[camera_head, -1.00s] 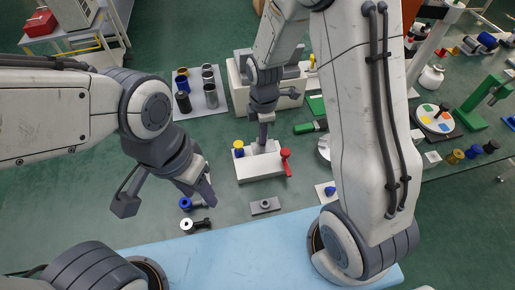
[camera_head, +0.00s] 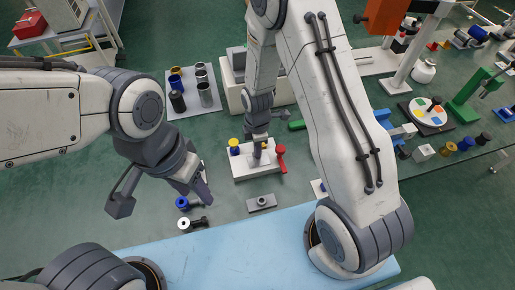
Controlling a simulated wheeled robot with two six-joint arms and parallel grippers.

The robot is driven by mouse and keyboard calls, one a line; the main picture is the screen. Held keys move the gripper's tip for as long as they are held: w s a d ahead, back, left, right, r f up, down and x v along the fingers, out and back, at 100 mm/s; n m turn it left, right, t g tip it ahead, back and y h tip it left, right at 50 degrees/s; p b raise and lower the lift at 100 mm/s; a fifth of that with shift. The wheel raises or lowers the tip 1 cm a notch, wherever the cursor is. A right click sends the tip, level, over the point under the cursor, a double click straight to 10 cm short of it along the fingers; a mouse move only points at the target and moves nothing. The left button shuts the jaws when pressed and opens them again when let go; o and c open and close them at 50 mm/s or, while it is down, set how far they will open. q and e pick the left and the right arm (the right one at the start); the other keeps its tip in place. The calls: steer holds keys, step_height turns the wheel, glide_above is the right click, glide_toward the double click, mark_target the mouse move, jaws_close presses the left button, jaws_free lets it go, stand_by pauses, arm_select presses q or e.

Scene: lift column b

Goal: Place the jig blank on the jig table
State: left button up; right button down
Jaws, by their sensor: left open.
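My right gripper (camera_head: 258,136) is just above and behind the white fixture. Its fingertips are too small and overlapped to read. My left gripper (camera_head: 162,198) is open, tilted down left of the fixture, above or beside the blue-ended and white-ended dark parts.
A light tray (camera_head: 205,109) with several cylinders stands behind left. A pale box (camera_head: 237,93) stands behind the fixture. A round plate with coloured patches (camera_head: 427,113) and a green stand (camera_head: 466,101) are at right. A light blue strip (camera_head: 225,255) runs along the front.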

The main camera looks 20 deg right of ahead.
steer(key=c, duration=1.1)
jaws_free()
steer(key=shift+o, duration=0.2)
step_height(320, 180, up, 11)
steer(key=s+a+r+m, duration=0.2)
steer(key=s+r+m, duration=0.1)
steer(key=s, duration=0.4)
steer(key=s+a+r+m, duration=0.3)
steer(key=s+r+m, duration=0.1)
steer(key=s, duration=0.3)
steer(key=s+a+r+m+y, duration=0.1)
steer(key=s+a+r+m, duration=0.2)
steer(key=s+r, duration=0.2)
steer(key=shift+s+m, duration=0.4)
steer(key=shift+s, duration=0.5)
steer(key=shift+r, duration=0.1)
